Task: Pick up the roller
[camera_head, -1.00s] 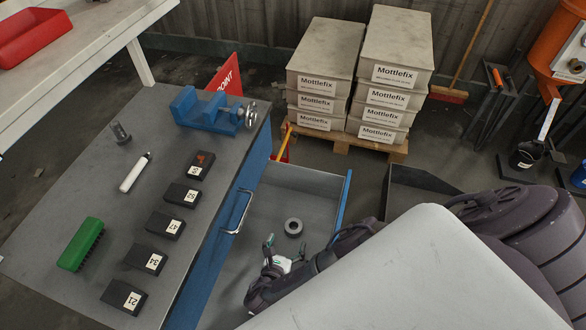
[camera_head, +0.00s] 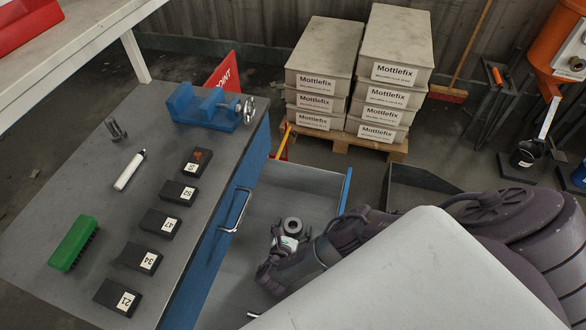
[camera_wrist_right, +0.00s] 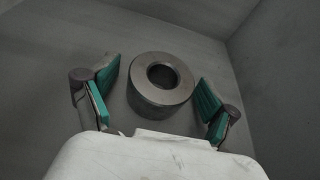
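The roller (camera_head: 292,226) is a short grey metal cylinder with a central hole. It stands on the floor of the open drawer (camera_head: 318,186), hole facing up. In the right wrist view the roller (camera_wrist_right: 160,84) sits between the two green-padded fingers, with a gap on each side. My right gripper (camera_head: 291,236) is open and reaches into the drawer from the right, its fingers on either side of the roller. Its body hides part of the drawer floor. My left gripper is not in view.
The workbench (camera_head: 70,190) holds a blue vise (camera_head: 205,108), a green brush (camera_head: 73,243), a white cylinder (camera_head: 129,170) and several numbered black blocks (camera_head: 160,222). Boxes (camera_head: 395,90) stand on a pallet behind. Drawer walls surround the roller (camera_wrist_right: 270,60).

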